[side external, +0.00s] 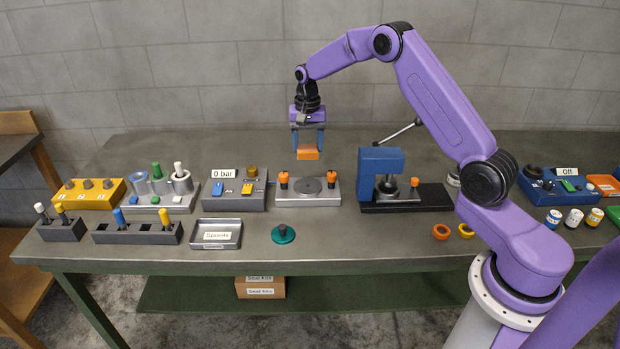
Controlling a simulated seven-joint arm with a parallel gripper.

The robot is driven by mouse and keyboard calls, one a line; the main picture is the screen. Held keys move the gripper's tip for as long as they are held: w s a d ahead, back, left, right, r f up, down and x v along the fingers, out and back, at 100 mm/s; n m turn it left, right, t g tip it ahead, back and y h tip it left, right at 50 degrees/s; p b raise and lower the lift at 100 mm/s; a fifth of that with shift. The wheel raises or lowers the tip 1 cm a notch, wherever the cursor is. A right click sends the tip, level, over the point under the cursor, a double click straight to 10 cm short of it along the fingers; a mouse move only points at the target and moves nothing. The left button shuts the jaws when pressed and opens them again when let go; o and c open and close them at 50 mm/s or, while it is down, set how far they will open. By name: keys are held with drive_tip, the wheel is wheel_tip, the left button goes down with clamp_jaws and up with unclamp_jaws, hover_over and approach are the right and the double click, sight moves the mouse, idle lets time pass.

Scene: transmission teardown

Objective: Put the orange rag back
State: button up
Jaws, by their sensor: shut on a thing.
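The orange rag (308,154) looks like a small orange block. My gripper (308,143) points down and is shut on it, with a blue finger on each side. The rag hangs above the back part of the bench, behind the grey plate with two orange-topped pins (308,198). It appears clear of the bench top. An orange tray-like thing (603,184) lies at the far right edge, partly out of view.
The grey bench (370,240) carries a blue press (380,162), a "0 bar" box (237,195), a tray labelled "Spools" (216,233) and an "Off" box (560,187). Orange and yellow rings (441,231) lie at the front right. The back left of the bench is clear.

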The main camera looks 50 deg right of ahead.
drive_tip(key=s+a+f, duration=0.2)
drive_tip(key=s+a, duration=0.5)
hover_over(323, 232)
wheel_tip(323, 232, down, 2)
drive_tip(key=shift+f, duration=3.65)
drive_tip(key=o, duration=1)
drive_tip(key=shift+f, duration=0.1)
drive_tip(key=shift+r, duration=6.2)
